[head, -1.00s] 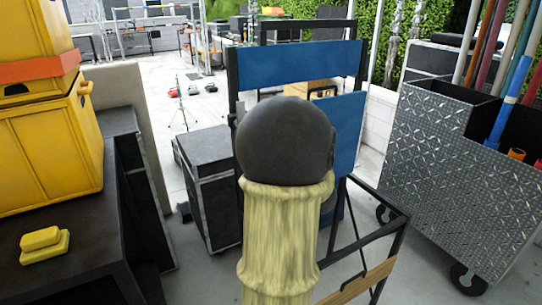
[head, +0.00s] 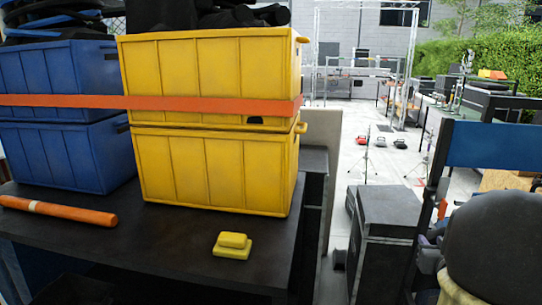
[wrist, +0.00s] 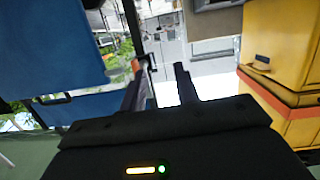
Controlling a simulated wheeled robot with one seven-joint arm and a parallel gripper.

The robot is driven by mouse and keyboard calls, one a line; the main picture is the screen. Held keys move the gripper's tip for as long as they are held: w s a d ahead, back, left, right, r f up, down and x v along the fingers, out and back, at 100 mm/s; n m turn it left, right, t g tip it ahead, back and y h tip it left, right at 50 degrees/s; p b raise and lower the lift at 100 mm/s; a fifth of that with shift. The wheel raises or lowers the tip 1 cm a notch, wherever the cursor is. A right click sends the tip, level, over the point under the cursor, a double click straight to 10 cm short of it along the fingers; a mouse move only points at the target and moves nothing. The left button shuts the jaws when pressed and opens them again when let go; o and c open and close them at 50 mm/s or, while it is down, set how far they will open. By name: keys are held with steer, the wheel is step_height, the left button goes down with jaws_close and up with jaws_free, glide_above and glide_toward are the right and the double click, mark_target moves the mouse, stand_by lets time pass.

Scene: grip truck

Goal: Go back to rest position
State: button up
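My gripper (wrist: 160,78) shows in the wrist view with its two dark fingers apart and nothing visible between them. Open floor and blurred background lie beyond the fingertips. In the head view, part of my arm, with a dark rounded joint and a pale yellow cover, stands at the lower right. My fingers cannot be clearly made out in the head view.
Stacked yellow crates (head: 215,170) and blue crates (head: 60,155) stand on a dark cart top (head: 160,245), with an orange strap (head: 200,104) across them. A yellow block (head: 232,246) and an orange rod (head: 75,213) lie in front. A black case (head: 385,215) and blue panel (head: 490,145) are right.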

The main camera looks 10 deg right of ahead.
steer(key=w+a+f+g+y+p, duration=0.1)
steer(key=w+a+g, duration=0.1)
steer(key=a, duration=0.4)
steer(key=w+a+f+g+y+p, duration=0.1)
steer(key=a+f+g+p, duration=0.1)
steer(key=a, duration=0.3)
steer(key=s+a+f+n+g+y+p, duration=0.2)
steer(key=s+a, duration=0.3)
steer(key=a, duration=0.6)
steer(key=s+a+f+n+g+y+p, duration=0.1)
steer(key=s+a+g, duration=0.4)
steer(key=a, duration=0.7)
steer(key=shift+s+a+f+n+g+y+p, duration=0.15)
steer(key=shift+s+f+n+g+y+p, duration=0.2)
steer(key=shift+s+f+n+y, duration=0.4)
steer(key=shift+w, duration=0.1)
